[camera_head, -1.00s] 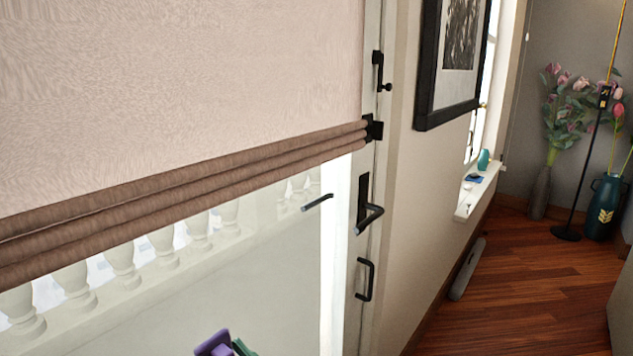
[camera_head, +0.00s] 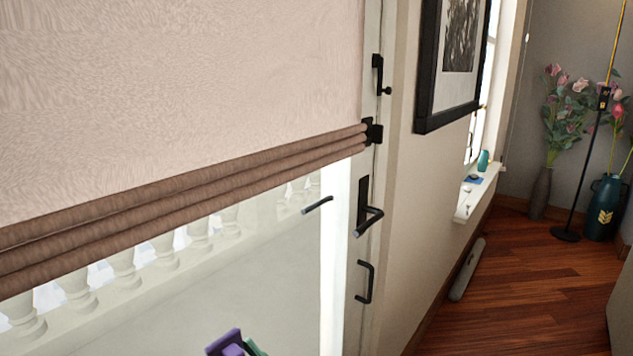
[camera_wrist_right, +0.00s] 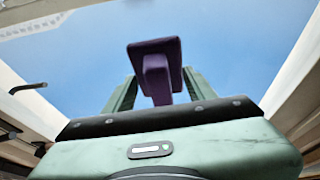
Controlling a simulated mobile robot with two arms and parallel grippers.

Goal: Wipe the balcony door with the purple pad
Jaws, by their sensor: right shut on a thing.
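The purple pad (camera_head: 226,345) shows at the bottom edge of the head view, in front of the balcony door's glass (camera_head: 270,270). In the right wrist view the pad (camera_wrist_right: 154,50) has a flat head and a handle. My green right gripper (camera_wrist_right: 158,92) is shut on that handle, with a finger on either side. Only a bit of this gripper (camera_head: 254,349) shows in the head view. I cannot tell whether the pad touches the glass. My left gripper is not in view.
A folded fabric blind (camera_head: 190,190) covers the upper glass. A black door handle (camera_head: 368,218) and a pull bar (camera_head: 364,282) stick out at the door's right edge. A framed picture (camera_head: 452,60) hangs to the right. The wooden floor (camera_head: 520,290) is largely clear there.

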